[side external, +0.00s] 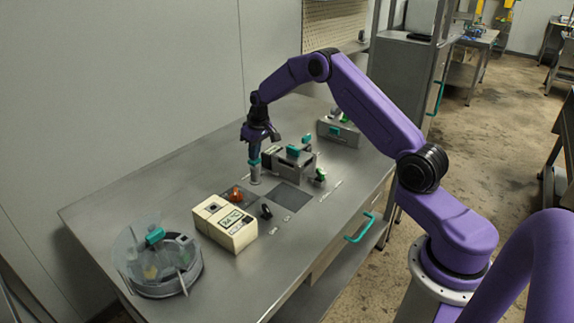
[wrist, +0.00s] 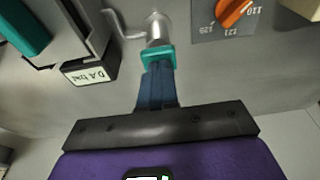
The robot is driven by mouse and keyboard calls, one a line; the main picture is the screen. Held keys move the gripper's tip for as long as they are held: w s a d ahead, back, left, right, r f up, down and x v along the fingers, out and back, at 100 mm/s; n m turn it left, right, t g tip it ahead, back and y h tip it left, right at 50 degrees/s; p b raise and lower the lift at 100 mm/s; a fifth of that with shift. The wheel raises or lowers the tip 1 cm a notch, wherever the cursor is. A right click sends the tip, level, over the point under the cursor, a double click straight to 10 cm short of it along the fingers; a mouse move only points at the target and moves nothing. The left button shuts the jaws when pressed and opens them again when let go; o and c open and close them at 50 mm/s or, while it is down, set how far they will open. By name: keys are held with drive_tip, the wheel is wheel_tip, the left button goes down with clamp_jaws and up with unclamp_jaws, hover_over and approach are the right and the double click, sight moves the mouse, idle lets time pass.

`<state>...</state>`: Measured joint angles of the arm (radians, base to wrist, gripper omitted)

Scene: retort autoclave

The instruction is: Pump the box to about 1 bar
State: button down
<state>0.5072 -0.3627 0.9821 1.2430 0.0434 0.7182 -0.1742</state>
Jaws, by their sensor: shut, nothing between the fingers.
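A small metal pump (side external: 255,176) stands upright on the steel bench, with a teal top. In the wrist view the pump (wrist: 157,28) has a bent pipe (wrist: 116,25) at its side, running towards the box. My gripper (side external: 254,152) points down over the pump, fingers together and empty. In the wrist view the gripper's blue fingers (wrist: 158,72) end at the teal top (wrist: 158,55); I cannot tell touching from just above. The grey metal box (side external: 291,158) with a teal handle (side external: 293,151) stands right of the pump. No pressure reading is legible.
An orange knob (side external: 237,195) sits on a dark dial plate, marked 110, 121 and 129 in the wrist view (wrist: 236,12). A beige display unit (side external: 225,222) and a round clear-walled vessel (side external: 158,262) stand to the left. A dark square plate (side external: 292,196) lies in front of the box.

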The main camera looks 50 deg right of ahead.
drive_tip(key=shift+s+f, duration=0.1)
drive_tip(key=shift+f, duration=0.3)
drive_tip(key=shift+r, duration=0.15)
drive_tip(key=shift+r, duration=0.65)
drive_tip(key=shift+f, duration=0.7)
idle(0.6)
drive_tip(key=shift+r, duration=0.7)
drive_tip(key=shift+f, duration=0.35)
idle(0.9)
drive_tip(key=shift+r, duration=0.35)
idle(0.5)
wheel_tip(320, 180, up, 6)
idle(0.6)
